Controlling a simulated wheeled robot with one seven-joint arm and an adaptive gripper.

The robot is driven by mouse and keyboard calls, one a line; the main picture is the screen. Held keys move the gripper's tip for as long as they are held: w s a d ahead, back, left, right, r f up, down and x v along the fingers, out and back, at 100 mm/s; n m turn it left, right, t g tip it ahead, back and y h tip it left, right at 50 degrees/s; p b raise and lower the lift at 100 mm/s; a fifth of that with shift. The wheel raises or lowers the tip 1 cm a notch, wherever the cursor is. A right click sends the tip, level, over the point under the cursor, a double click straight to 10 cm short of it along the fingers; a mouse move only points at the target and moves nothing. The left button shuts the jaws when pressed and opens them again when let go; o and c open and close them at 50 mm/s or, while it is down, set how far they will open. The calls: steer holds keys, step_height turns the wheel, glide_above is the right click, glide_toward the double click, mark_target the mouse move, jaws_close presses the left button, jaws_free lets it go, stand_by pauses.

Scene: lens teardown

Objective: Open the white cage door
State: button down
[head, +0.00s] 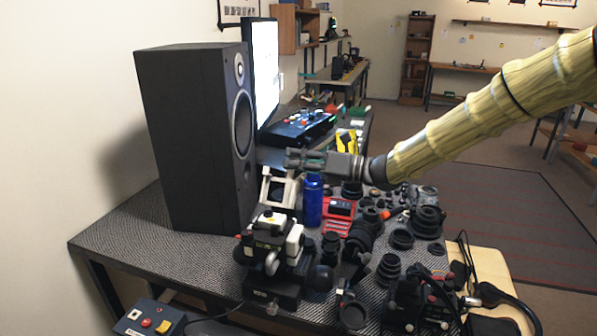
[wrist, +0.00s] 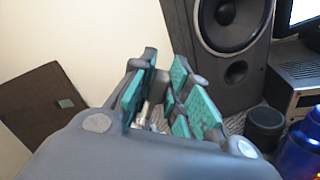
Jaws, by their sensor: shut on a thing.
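The white cage (head: 281,190) is a small white frame on the table, beside the speaker's base and left of a blue bottle. My gripper (head: 292,160) reaches in from the right and is just above the white cage in the head view. In the wrist view, my gripper (wrist: 160,95) has teal pads on both sides of a narrow grey piece (wrist: 158,86), and is shut on it. A pale, shiny bit shows below between the fingers. The fingers hide most of the cage there, and I cannot tell the door from the frame.
A tall black speaker (head: 190,140) stands close on the left. The blue bottle (head: 313,203) stands just right of the cage. A black-and-white device (head: 272,245) is in front, with several lenses (head: 392,268) to the right. A control panel (head: 300,127) lies behind.

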steer(key=shift+s+a+f+n+b, duration=0.15)
steer(key=shift+s+n+b, duration=0.25)
steer(key=shift+b, duration=0.8)
steer(key=shift+s+r+b, duration=0.1)
steer(key=shift+r+b, duration=0.1)
steer(key=shift+b, duration=0.2)
steer(key=shift+r, duration=0.1)
steer(key=c, duration=1.4)
jaws_free()
steer(key=shift+o, duration=0.2)
steer(key=shift+r, duration=0.1)
steer(key=v, duration=1.2)
